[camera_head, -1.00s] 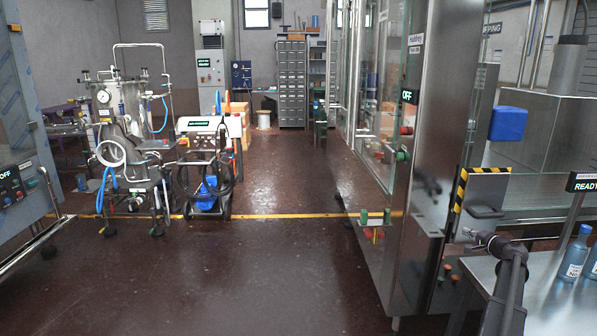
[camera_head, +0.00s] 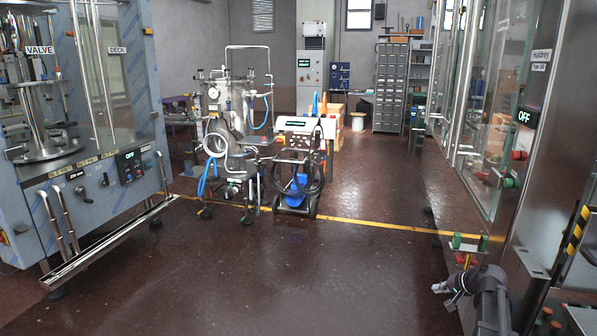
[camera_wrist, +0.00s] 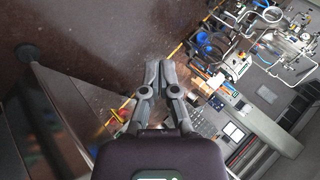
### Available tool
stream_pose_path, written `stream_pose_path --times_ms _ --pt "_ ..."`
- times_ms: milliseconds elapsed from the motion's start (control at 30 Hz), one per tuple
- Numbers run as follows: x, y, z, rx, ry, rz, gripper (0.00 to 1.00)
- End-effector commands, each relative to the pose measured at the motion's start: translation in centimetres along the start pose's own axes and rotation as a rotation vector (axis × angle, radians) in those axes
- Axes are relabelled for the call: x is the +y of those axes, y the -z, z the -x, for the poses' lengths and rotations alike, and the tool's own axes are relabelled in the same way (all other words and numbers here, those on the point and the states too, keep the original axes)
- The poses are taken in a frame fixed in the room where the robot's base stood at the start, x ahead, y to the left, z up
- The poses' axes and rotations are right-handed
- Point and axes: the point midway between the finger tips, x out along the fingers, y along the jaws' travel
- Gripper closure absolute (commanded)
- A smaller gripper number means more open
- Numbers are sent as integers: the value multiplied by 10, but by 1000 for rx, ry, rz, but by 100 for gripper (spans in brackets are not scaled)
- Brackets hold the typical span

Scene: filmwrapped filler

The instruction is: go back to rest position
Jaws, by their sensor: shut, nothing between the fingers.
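My gripper (camera_head: 443,289) shows at the lower right of the head view, at the end of my dark arm, low in front of the glass-walled machine. In the wrist view its two fingers (camera_wrist: 160,72) are together at the centre, with nothing held between them. Below them the brown floor and a yellow line show. No object touches the gripper in either view.
A filling machine (camera_head: 75,190) labelled VALVE and DECK stands at left. A steel vessel unit (camera_head: 232,120) and a wheeled cart (camera_head: 298,150) stand mid-floor. The glass-walled machine (camera_head: 535,165) rises at right. Open brown floor (camera_head: 290,270) lies in front.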

Motion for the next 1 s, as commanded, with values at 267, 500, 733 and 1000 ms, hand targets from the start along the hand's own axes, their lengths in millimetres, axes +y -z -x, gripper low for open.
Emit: stream_pose_path --times_ms 267,500,733,1000 --pt "-44 -94 -26 -164 -138 156 100" --pt "-69 -167 -35 -285 -264 291 100" --pt "-85 -232 -31 -384 -390 421 100" --pt "-96 -298 -16 -474 -538 570 100"
